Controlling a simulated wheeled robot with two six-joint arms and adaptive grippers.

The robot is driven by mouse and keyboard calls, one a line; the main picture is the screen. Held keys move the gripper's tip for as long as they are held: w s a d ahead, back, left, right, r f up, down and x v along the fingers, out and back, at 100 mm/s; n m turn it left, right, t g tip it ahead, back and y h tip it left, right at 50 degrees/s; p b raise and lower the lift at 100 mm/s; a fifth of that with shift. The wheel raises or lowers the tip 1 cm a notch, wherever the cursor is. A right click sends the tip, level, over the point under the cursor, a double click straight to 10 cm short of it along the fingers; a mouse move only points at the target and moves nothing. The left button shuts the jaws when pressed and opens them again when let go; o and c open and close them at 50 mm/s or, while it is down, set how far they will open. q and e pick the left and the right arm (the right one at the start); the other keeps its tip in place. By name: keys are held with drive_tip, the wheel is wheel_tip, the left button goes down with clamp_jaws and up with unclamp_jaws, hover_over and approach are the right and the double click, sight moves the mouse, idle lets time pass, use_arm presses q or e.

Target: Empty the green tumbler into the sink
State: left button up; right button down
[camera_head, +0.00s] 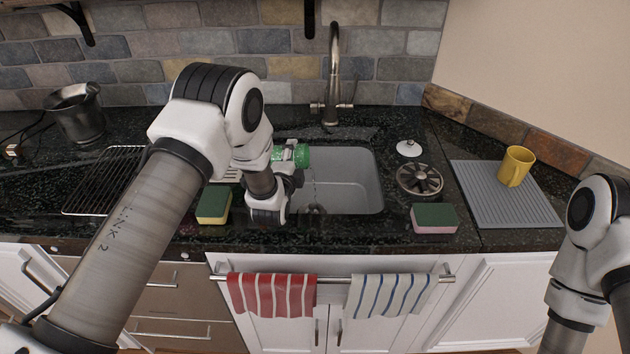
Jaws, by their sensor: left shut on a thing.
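The green tumbler (301,156) is held on its side over the left part of the sink (353,197).
A tall faucet (333,75) stands behind the sink. Sponges (434,218) (213,205) lie near the front edge. A round strainer (419,179), a white stopper (409,149) and a yellow mug (515,166) on a grey mat (483,197) are to the right. A wire rack (104,181) is left.

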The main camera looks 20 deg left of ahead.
use_arm(q)
drive_tip(key=shift+d+f+m+b, duration=0.2)
drive_tip(key=shift+f+m+b, duration=0.2)
drive_tip(key=shift+m, duration=0.2)
idle(0.4)
drive_tip(key=shift+d+r+m, duration=0.1)
drive_tip(key=shift+r+m, duration=0.05)
drive_tip(key=shift+m, duration=0.15)
